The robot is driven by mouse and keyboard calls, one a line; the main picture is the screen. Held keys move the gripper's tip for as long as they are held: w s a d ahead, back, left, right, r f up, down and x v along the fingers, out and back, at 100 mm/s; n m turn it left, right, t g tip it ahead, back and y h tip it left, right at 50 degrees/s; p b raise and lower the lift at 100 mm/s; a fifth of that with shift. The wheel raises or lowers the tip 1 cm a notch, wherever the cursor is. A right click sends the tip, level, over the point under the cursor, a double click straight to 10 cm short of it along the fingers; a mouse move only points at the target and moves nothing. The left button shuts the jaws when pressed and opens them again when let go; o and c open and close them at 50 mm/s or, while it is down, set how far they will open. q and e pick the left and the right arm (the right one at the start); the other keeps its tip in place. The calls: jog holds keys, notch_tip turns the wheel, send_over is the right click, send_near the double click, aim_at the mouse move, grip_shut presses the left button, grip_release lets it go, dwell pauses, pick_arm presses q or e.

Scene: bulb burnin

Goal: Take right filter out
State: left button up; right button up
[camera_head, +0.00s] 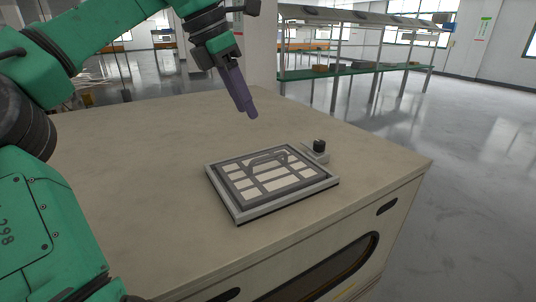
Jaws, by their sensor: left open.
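A flat panel with a grey rim, which looks like the filter (243,183), sits at the right part of the cabinet top. It has pale rectangular cells and a raised grey arched handle (268,157) across its far part. Only one such panel is in view. My left gripper (250,114) is open and empty. Its purple-grey fingers point down and slightly right, in the air above the cabinet top and apart from the panel. The fingers overlap in this view, so the gap between them does not show. My right gripper is not in view.
A small black knob or latch on a grey base (318,151) stands at the panel's far right corner. The rest of the cabinet top (140,190) is clear. Its right edge drops to the floor. Shelving (350,70) stands well behind.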

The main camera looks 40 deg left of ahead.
pick_arm(q)
send_near(269, 155)
notch_tip(269, 155, down, 2)
jog(key=d, duration=0.1)
jog(key=f, duration=0.1)
jog(key=w+f, duration=0.1)
jog(key=f, duration=0.1)
jog(key=shift+w+a+p, duration=0.15)
jog(key=shift+w+p, duration=0.15)
jog(key=shift+w, duration=0.05)
jog(key=x, duration=0.1)
jog(key=p+x, duration=0.1)
jog(key=x, duration=0.2)
jog(key=shift+w+a+f+p, duration=0.1)
jog(key=shift+w+p, duration=0.15)
jog(key=shift+p, duration=0.1)
jog(key=shift+f, duration=0.35)
grip_shut()
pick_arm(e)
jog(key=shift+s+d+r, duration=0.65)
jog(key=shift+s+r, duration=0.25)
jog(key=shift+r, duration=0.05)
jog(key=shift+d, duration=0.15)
